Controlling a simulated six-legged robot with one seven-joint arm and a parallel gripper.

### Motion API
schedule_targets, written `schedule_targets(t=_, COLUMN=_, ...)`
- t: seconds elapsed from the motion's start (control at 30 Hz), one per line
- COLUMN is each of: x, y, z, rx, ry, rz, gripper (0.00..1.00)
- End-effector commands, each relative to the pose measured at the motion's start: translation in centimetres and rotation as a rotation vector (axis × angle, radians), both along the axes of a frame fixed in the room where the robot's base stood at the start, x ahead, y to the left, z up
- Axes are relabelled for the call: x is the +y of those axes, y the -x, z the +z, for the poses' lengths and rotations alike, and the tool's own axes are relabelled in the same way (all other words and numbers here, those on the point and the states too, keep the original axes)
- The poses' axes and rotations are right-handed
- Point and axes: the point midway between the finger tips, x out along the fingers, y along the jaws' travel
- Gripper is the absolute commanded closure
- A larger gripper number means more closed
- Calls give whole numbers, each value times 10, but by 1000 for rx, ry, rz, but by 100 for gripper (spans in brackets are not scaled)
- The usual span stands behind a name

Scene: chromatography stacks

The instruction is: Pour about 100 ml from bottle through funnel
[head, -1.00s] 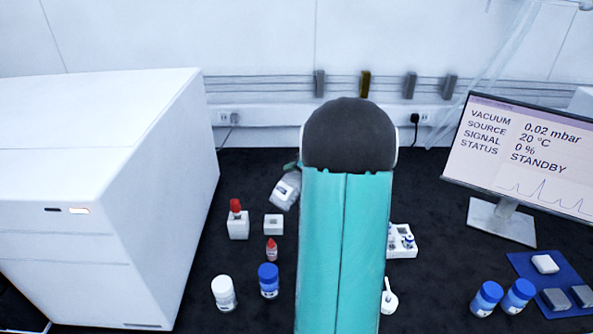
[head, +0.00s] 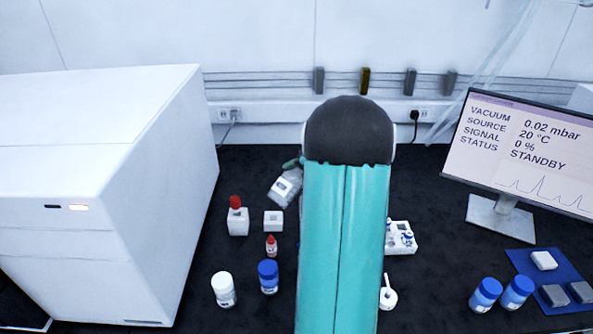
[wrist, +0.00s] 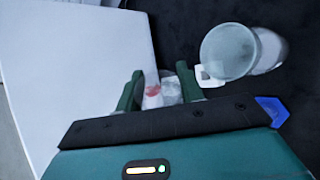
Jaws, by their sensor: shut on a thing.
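The bottle (head: 285,188), greyish and clear with a white label, shows tilted at the left edge of my arm in the head view. A green finger of my gripper shows beside its upper end. In the wrist view my gripper (wrist: 160,84) is shut on a pale, clear body between its green fingers, with a red patch showing there. A wide, round, pale mouth (wrist: 228,52) stands to the right of the fingers, apart from them. I cannot tell whether it is the funnel or a vessel. My arm hides much of the bench's middle.
A red-capped bottle in a white block (head: 238,222), an empty-looking white block (head: 273,222), a small red-capped dropper (head: 271,247) and two jars stand left. A white rack (head: 402,238) is right of my arm. A large white instrument (head: 110,190) and a monitor (head: 525,150) flank the bench.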

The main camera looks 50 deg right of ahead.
Motion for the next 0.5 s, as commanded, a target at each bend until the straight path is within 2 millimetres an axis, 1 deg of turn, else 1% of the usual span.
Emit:
schedule_targets(t=0.13, x=-1, y=0, z=1, rx=-4, ry=-72, rz=-1, gripper=100)
schedule_targets(t=0.43, x=-1, y=0, z=1, rx=-5, ry=-79, rz=-1, gripper=100)
schedule_targets(t=0.5, x=-2, y=0, z=1, rx=-8, ry=-103, rz=-1, gripper=100)
